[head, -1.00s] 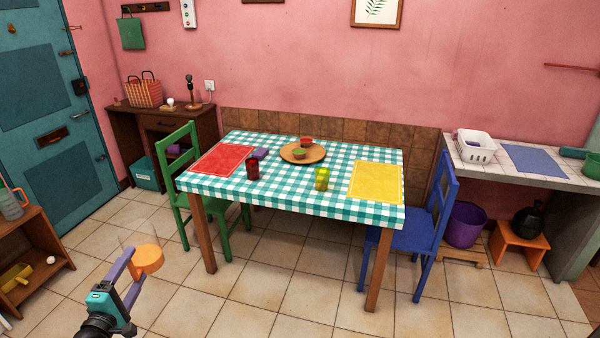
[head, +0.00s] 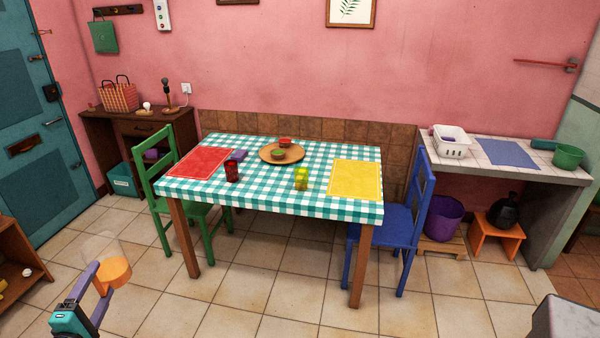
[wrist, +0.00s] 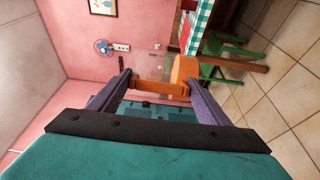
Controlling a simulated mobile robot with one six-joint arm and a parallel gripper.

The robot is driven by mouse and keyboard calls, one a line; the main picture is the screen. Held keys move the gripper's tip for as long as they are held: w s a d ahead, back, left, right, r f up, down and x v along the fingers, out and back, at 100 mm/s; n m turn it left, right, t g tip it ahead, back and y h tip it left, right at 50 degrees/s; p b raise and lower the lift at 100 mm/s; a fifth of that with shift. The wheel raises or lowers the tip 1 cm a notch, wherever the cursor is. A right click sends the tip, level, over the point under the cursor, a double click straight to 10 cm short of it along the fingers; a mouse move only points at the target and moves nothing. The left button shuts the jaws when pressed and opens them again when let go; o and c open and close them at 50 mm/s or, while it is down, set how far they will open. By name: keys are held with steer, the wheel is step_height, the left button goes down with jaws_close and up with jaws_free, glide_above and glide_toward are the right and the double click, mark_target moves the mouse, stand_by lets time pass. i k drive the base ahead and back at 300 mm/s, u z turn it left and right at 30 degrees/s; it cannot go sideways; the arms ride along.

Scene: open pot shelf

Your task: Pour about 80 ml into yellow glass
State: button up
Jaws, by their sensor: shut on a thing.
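The yellow glass (head: 301,179) stands upright on the checked tablecloth, near the table's front edge and left of the yellow mat. My gripper (head: 102,280) is at the lower left in the head view, in front of the table and well apart from the glass. It is shut on a clear vessel with an orange lower part (head: 114,271). The vessel's clear upper part is faint, and it looks roughly upright. In the wrist view, an orange part (wrist: 184,70) shows between the purple fingers. Whether the orange is liquid or solid I cannot tell.
The table (head: 270,208) also holds a red glass (head: 232,171), a wooden plate (head: 268,156) with small bowls, a red mat (head: 200,162) and a yellow mat (head: 355,179). A green chair (head: 160,185) and a blue chair (head: 415,225) flank it. The floor in front is clear.

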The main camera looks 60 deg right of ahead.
mark_target(301, 179)
steer(key=i, duration=1)
